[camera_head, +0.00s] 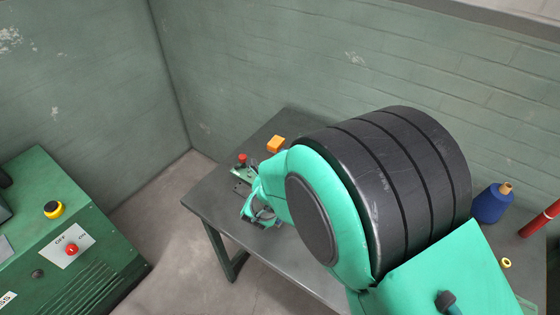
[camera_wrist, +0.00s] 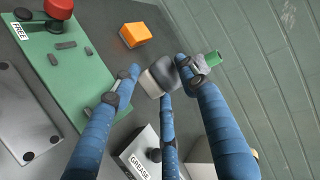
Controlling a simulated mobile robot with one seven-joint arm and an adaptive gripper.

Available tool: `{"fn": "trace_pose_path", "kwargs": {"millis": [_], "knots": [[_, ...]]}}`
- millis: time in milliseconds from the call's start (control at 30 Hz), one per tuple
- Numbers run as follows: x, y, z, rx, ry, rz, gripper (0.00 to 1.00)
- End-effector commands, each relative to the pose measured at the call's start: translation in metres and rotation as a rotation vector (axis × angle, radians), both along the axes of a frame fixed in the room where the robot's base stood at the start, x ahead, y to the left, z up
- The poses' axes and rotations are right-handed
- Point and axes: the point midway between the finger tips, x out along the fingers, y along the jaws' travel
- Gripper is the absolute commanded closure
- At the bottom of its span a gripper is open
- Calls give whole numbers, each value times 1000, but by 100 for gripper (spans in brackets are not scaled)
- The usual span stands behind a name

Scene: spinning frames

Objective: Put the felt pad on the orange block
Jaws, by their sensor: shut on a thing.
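The orange block (camera_wrist: 135,35) lies on the grey table, beyond my fingertips in the wrist view. It also shows near the table's back left in the head view (camera_head: 275,144). My gripper (camera_wrist: 158,76) has three blue fingers, shut on a small grey piece (camera_wrist: 162,72), which I take to be the felt pad. The piece looks dark grey on one side and pale on the other, and the fingers partly hide it. It appears apart from the orange block. In the head view my gripper (camera_head: 258,212) is over the table's left part, and the held piece cannot be made out.
A green panel (camera_wrist: 75,90) with a red button (camera_wrist: 59,8) and a FREE label lies left of the block. A box marked GREASE (camera_wrist: 140,155) is near my fingers. A blue spool (camera_head: 492,203) and red cylinder (camera_head: 541,219) are at right. A wall stands behind.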

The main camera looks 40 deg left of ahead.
Motion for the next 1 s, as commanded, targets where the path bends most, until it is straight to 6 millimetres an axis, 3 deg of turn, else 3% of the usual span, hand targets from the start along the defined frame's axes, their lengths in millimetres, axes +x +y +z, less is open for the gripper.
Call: {"fn": "trace_pose_path", "kwargs": {"millis": [633, 1000], "knots": [[22, 6, 7, 3, -12, -79, 83], [24, 6, 4, 4, -12, -91, 83]]}}
